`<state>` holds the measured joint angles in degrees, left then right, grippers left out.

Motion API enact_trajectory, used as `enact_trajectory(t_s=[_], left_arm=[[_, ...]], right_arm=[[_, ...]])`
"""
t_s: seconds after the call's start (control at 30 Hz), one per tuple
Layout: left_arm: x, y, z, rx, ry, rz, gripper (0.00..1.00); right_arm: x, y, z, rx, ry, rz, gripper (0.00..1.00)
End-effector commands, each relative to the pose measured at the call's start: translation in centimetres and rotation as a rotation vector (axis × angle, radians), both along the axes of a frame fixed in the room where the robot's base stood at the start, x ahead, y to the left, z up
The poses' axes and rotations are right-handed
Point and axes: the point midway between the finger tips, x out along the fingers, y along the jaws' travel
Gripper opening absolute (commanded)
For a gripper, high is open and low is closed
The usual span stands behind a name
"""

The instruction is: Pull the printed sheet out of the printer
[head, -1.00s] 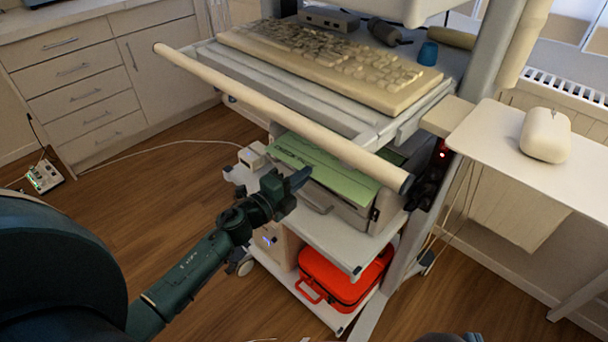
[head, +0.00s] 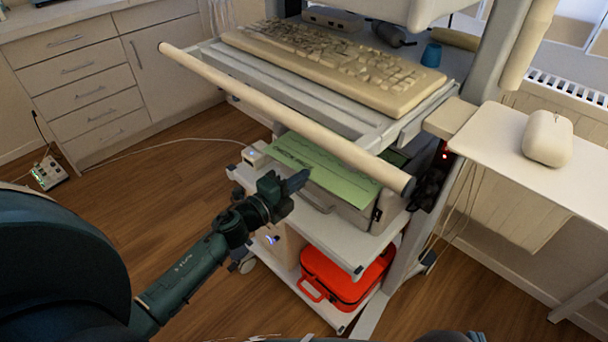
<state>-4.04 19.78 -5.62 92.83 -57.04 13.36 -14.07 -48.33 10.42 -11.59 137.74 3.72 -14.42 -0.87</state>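A green printed sheet (head: 325,171) sticks out of the front of the printer (head: 352,214), which stands on the cart shelf under the keyboard. The sheet's far end is hidden below the cart's long handle bar. My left gripper (head: 297,181) is at the sheet's near left edge, with its fingertips pointing toward it. From this angle I cannot tell whether it touches the sheet or whether its fingers are apart. A dark part at the bottom edge, apparently my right gripper (head: 462,338), is mostly cut off, far from the printer.
The pale handle bar (head: 285,118) runs across above the sheet. A keyboard (head: 335,65) lies on the shelf above. A small white box (head: 254,156) sits left of the printer, and a red case (head: 345,275) is below. A side shelf with a mouse (head: 547,138) is at right.

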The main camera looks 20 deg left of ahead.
Motion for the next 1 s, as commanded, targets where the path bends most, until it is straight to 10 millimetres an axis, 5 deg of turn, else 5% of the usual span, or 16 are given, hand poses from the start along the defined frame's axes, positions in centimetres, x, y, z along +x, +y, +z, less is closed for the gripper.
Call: enact_trajectory(t_s=[1.0], left_arm=[[-7.0,2.4,0.4,0.001,-0.001,0.000,0.00]], right_arm=[[0.0,0.1,0.5,0.000,0.002,0.003,0.00]])
